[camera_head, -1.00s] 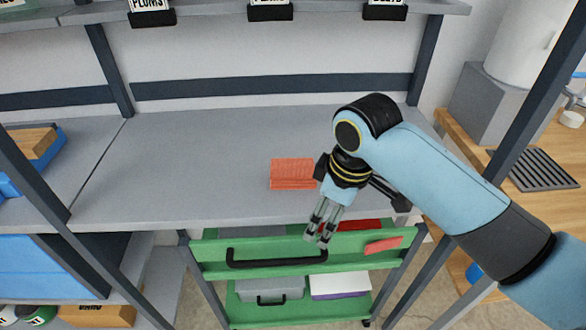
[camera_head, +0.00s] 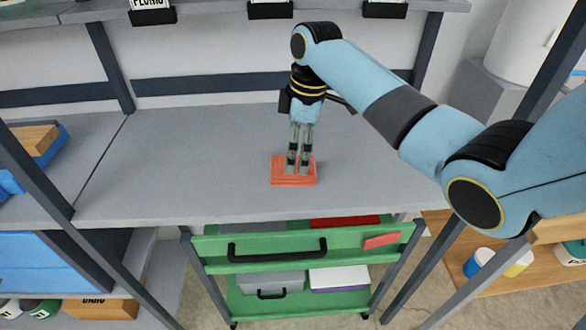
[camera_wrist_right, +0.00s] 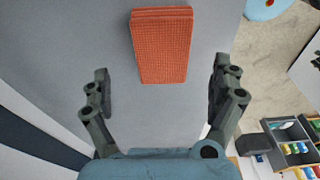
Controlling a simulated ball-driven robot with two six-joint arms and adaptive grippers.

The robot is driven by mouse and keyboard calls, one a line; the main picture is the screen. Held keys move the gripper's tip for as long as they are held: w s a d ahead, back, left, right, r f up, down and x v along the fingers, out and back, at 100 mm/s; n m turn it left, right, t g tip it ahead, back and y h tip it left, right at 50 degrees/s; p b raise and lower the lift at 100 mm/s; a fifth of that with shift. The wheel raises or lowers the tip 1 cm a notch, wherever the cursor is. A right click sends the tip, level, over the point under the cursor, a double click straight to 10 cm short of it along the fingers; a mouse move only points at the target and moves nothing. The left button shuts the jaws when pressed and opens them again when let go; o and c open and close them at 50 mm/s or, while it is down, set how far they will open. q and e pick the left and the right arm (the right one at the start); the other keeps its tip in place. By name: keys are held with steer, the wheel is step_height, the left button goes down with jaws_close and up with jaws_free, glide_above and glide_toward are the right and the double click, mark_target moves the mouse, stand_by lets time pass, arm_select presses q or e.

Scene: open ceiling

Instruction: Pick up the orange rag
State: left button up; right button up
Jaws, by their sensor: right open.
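The orange rag (camera_head: 283,178) lies folded in a flat rectangle on the grey shelf near its front edge. It also shows in the right wrist view (camera_wrist_right: 160,48), at the top middle. My right gripper (camera_head: 298,170) points down over the rag in the head view and covers part of it. In the right wrist view its fingers (camera_wrist_right: 158,85) are spread wide, and the rag lies ahead between their lines with nothing gripped. I cannot tell whether the fingertips touch the rag. My left gripper is not in view.
The grey shelf (camera_head: 180,165) is bare around the rag. Below its front edge stands a green drawer cart (camera_head: 215,253) with a black handle. A blue tray (camera_head: 50,155) holds a brown box at the left. Dark posts stand at both sides.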

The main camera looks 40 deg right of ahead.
steer(key=f, duration=0.5)
steer(key=shift+a, duration=0.3)
steer(key=c, duration=1.3)
